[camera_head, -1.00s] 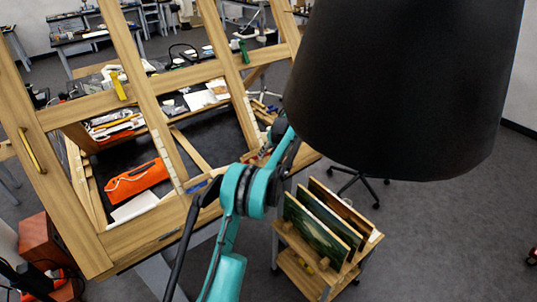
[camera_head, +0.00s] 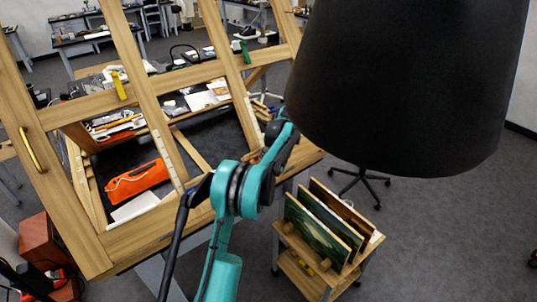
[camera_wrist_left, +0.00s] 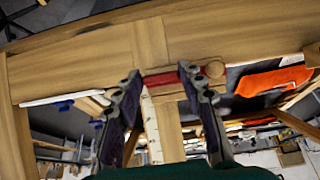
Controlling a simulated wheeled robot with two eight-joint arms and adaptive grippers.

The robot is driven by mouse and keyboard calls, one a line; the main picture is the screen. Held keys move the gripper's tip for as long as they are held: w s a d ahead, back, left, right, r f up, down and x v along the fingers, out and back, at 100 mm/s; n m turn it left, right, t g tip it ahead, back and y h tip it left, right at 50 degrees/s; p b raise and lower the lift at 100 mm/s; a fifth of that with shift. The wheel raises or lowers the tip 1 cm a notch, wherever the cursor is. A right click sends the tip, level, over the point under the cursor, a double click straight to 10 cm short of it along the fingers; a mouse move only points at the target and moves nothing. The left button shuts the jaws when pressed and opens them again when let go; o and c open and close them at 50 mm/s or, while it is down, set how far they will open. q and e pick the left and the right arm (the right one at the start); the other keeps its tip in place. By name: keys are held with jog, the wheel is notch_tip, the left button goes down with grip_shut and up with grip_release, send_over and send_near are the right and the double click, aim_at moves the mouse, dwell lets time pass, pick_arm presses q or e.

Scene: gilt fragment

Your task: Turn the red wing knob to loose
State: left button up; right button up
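In the left wrist view the red wing knob (camera_wrist_left: 160,79) shows as a short red bar against the wooden easel frame (camera_wrist_left: 75,60). My left gripper (camera_wrist_left: 163,75) has its two dark fingers apart, one on each side of the red bar. Part of the red is hidden behind the right finger. I cannot tell whether the fingers touch it. In the head view my teal left arm reaches the lower rail of the easel frame (camera_head: 140,240). The knob is not clear there, and the hand is hard to make out. My right gripper is not in view.
A large black lampshade (camera_head: 400,90) blocks the upper right of the head view. A small wooden rack (camera_head: 290,265) with several panels stands right of the arm. An orange case (camera_head: 137,181) lies behind the frame.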

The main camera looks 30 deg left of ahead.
pick_arm(q)
jog(key=o, duration=0.4)
jog(key=v, duration=1.2)
jog(key=shift+w+a, duration=0.1)
